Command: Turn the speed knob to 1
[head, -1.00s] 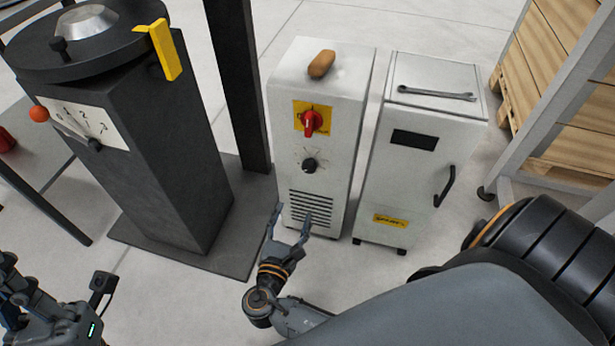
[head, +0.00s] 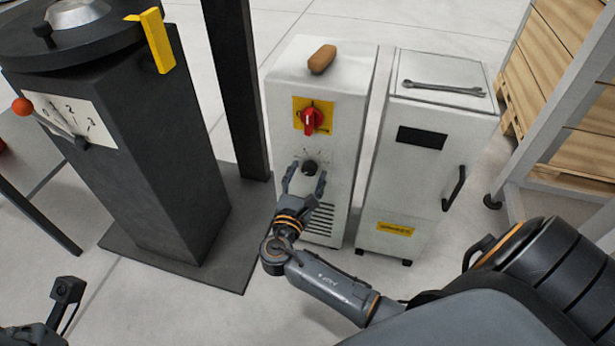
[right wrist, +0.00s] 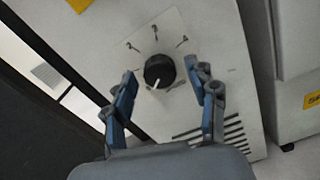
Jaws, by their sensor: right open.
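The speed knob (head: 309,167) is a round black knob on the front of a white cabinet (head: 345,110), below a red switch. In the right wrist view the knob (right wrist: 159,70) shows a white pointer mark toward its lower left. Small numerals sit above and around it, too blurred to read surely. My right gripper (head: 306,176) is open and empty just in front of the knob. In the right wrist view its fingers (right wrist: 160,82) lie to either side of the knob; I cannot tell whether they touch it. Only part of my left arm shows at lower left.
A red switch on a yellow plate (head: 310,120) is above the knob, and vent slots (head: 320,222) are below. A second white cabinet (head: 412,190) with a wrench stands right. A dark machine (head: 150,150) with a numbered scale and orange-balled lever stands left.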

